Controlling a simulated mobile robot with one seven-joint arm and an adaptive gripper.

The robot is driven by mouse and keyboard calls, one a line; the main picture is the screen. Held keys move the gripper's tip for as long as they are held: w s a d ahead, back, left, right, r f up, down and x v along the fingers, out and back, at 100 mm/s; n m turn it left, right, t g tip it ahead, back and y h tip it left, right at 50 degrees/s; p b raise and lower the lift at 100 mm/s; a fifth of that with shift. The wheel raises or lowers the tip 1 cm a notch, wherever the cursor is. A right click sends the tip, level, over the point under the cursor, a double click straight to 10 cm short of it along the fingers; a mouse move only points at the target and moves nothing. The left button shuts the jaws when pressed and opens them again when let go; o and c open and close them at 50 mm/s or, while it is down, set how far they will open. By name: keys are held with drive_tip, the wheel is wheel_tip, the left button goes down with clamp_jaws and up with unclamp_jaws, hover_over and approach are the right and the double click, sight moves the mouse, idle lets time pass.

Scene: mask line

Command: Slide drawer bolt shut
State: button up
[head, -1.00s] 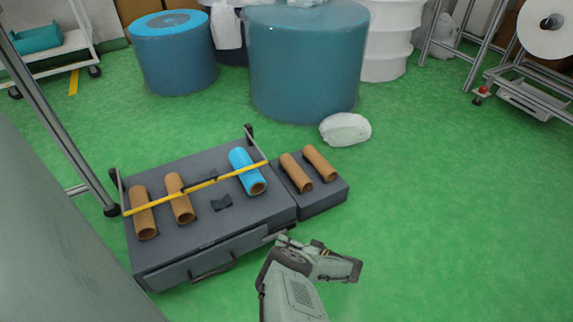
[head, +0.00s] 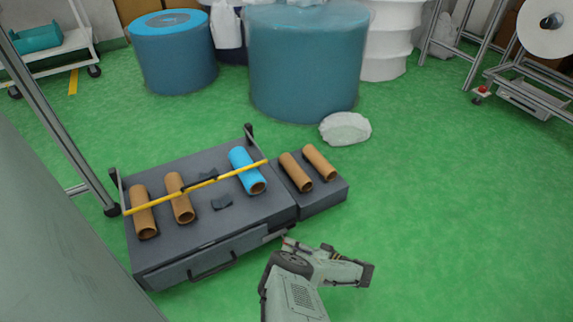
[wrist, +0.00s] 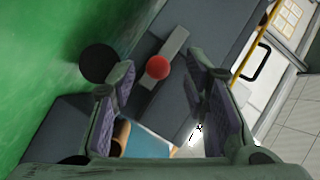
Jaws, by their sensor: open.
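The dark grey cabinet (head: 165,240) stands low on the floor in the head view, with its drawer front (head: 180,275) and bar handle (head: 212,269) facing the near side. A red ball knob (wrist: 158,67) shows between the fingers, in front of a grey plate (wrist: 170,52) on the dark cabinet. Contact with the knob cannot be told. A black ball (wrist: 98,63) is at the left finger.
A yellow bar (head: 145,206) crosses above the cabinet top, with brown tubes (head: 144,225) and a blue tube (head: 240,160) under it. A lower side block (head: 325,199) carries two brown tubes (head: 296,172). Green floor at right is clear. A white bundle (head: 345,129) lies behind.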

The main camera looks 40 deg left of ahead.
drive_tip(key=shift+v, duration=1.8)
